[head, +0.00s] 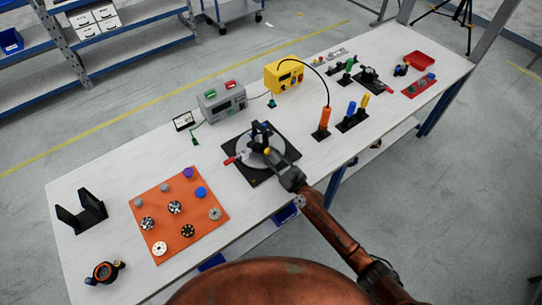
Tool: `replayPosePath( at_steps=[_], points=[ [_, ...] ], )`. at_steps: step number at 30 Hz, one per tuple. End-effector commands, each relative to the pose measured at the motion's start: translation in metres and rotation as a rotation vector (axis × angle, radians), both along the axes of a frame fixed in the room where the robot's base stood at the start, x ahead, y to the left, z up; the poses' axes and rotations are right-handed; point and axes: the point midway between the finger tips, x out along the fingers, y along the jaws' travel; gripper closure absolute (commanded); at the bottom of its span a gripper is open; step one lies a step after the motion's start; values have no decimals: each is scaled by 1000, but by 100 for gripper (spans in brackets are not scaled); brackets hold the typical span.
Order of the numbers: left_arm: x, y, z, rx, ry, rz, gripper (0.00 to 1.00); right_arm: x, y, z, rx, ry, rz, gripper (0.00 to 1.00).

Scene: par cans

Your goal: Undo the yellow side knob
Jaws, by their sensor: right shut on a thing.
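The yellow side knob (267,150) shows as a small yellow spot on the near side of the black fixture (262,130). The fixture stands on a round grey plate (246,156) over a black square base (286,143). My right gripper (272,157) reaches in from the lower right, and its fingers are shut on the yellow knob. The fingers hide part of the knob and of the fixture behind it. A red-tipped handle (230,160) sticks out at the left of the plate. My left gripper is out of view.
An orange mat (145,227) with several round pieces lies to the left. A grey box (220,102) and a yellow box (283,77) stand behind. An orange-handled tool (325,118) stands upright to the right.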

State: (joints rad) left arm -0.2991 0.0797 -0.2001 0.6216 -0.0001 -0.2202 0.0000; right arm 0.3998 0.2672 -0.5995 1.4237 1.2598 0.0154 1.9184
Motion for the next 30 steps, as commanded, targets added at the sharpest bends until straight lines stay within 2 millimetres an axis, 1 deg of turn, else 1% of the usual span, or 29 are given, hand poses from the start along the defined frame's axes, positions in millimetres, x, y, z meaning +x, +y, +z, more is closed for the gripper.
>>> replayPosePath(
  at_steps=[5,14,15,22,28,30],
  points=[
    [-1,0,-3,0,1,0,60,0,0,-1,-88,-61,0,100],
    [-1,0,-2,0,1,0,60,0,0,-1,-95,-66,0,100],
    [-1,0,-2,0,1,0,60,0,0,-1,-95,-66,0,75],
    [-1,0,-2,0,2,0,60,0,0,0,-93,-66,1,60],
    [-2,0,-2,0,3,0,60,0,0,-1,-93,-66,1,60],
    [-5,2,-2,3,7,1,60,0,0,-1,-90,-63,1,60]
  ],
)
